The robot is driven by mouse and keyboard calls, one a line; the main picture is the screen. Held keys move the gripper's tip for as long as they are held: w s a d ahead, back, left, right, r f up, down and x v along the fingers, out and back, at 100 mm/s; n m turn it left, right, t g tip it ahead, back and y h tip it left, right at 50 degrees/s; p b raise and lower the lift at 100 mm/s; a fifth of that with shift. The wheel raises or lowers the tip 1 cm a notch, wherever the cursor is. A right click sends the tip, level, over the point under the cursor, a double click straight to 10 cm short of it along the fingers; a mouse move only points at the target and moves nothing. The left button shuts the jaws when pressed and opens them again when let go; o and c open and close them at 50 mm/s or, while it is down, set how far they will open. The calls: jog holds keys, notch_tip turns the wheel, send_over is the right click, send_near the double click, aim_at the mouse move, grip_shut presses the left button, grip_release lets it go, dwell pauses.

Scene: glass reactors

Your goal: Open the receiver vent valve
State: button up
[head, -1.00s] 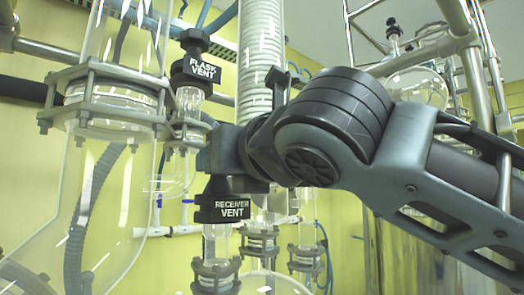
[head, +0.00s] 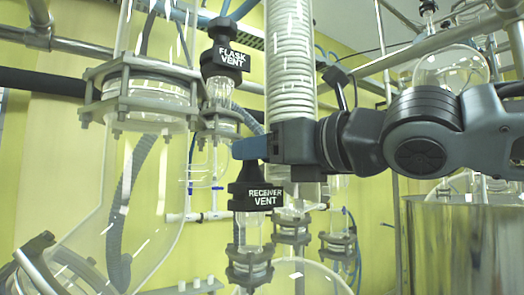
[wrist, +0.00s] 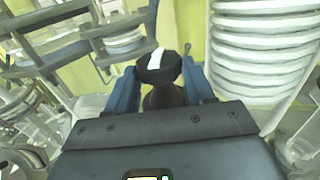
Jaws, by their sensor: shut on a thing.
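The receiver vent valve (head: 255,196) is a black knob with a white "RECEIVER VENT" label, upright on a clear glass neck in the head view. My gripper (head: 250,148) reaches in from the right at the top of this knob. In the wrist view, my gripper (wrist: 163,85) has its blue fingers on either side of a black knob top (wrist: 158,67) with a white mark. The gripper is shut on the receiver vent valve. The fingers partly hide the knob's upper part in the head view.
The flask vent valve (head: 225,58) stands just above and left of my gripper. A ribbed white column (head: 290,60) rises close behind it. A large glass vessel with a clamp ring (head: 140,90) is at the left. A steel vessel (head: 460,245) stands at the lower right.

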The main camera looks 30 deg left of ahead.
dwell(0.7)
jog(key=o, duration=1)
jog(key=shift+o, duration=0.2)
jog(key=shift+d, duration=0.1)
jog(key=s+d+b, duration=0.1)
jog(key=d, duration=0.6)
jog(key=shift+d, duration=0.25)
